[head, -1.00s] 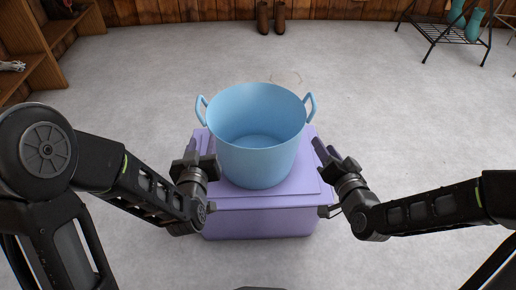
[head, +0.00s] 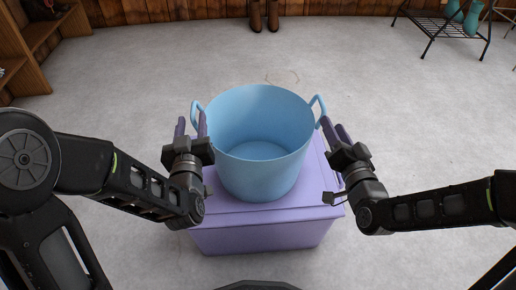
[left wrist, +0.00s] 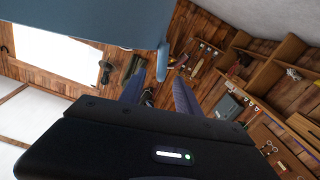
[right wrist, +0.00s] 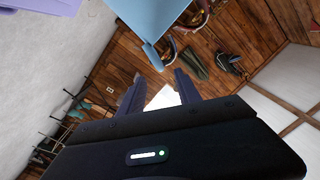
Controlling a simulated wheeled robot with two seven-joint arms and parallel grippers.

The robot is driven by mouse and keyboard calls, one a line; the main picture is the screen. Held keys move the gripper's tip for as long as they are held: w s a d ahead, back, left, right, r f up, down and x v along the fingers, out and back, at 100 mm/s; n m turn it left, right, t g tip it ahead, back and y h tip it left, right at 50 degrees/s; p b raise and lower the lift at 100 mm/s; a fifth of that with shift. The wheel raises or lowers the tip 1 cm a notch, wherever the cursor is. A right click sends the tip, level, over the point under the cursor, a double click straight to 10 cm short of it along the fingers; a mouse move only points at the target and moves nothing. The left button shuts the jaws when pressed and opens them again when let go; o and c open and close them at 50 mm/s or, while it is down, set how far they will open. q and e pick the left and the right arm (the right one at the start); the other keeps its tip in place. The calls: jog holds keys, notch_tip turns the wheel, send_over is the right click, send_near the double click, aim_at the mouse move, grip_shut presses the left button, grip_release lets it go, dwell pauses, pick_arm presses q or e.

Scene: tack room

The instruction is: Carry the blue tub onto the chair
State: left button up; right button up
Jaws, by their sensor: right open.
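The blue tub (head: 262,165) stands upright and empty on a lidded purple box (head: 262,236). Its two loop handles stick out at the left (head: 196,112) and right (head: 320,110) of the rim. My left gripper (head: 191,126) is open, its fingers just short of the left handle; that handle shows ahead between the fingers in the left wrist view (left wrist: 163,60). My right gripper (head: 334,132) is open just short of the right handle, which also shows ahead in the right wrist view (right wrist: 152,56). Neither gripper holds anything. I cannot make out the chair in any view.
A wooden shelf (head: 30,70) stands at the back left. Brown boots (head: 264,16) stand by the back wall. A black metal rack (head: 440,28) with teal boots is at the back right. The grey floor around the box is clear.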

aim_at(194, 104)
pick_arm(q)
jog(key=shift+w+a, duration=0.2)
jog(key=shift+w, duration=1.1)
jog(key=shift+w+a, duration=0.15)
jog(key=shift+w, duration=1.1)
jog(key=shift+w+a, duration=0.2)
jog(key=shift+w, duration=1.1)
pick_arm(e)
jog(key=shift+x, duration=3.9)
pick_arm(q)
jog(key=shift+c, duration=0.2)
pick_arm(e)
jog(key=shift+a, duration=0.1)
jog(key=shift+c, duration=0.2)
pick_arm(q)
grip_shut()
pick_arm(e)
grip_shut()
